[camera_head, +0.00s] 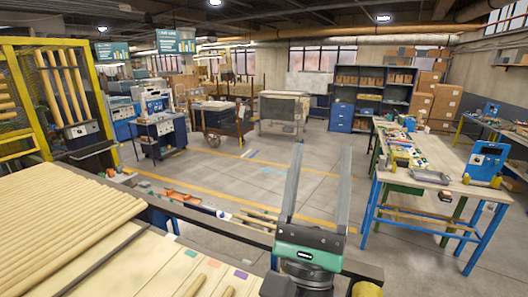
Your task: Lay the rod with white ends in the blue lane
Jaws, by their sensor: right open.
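My right gripper (321,150) stands at the lower middle, its two long grey fingers pointing up and spread apart with nothing between them. A pale lane board (135,262) at the lower left carries teal (190,252), orange (214,263) and purple (241,274) marks. I cannot tell a blue lane mark there. Ends of short wooden rods (195,286) show at the board's lower edge, cut off by the frame. Many plain wooden rods (60,225) lie side by side on the left. I cannot make out a rod with white ends. My left gripper is not in view.
A dark rail (190,210) runs behind the board. Loose rods (258,218) and an orange tray (183,198) lie beyond it. A blue-legged workbench (450,180) stands at the right. A yellow rack (35,95) stands at the left. The middle floor is mostly open.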

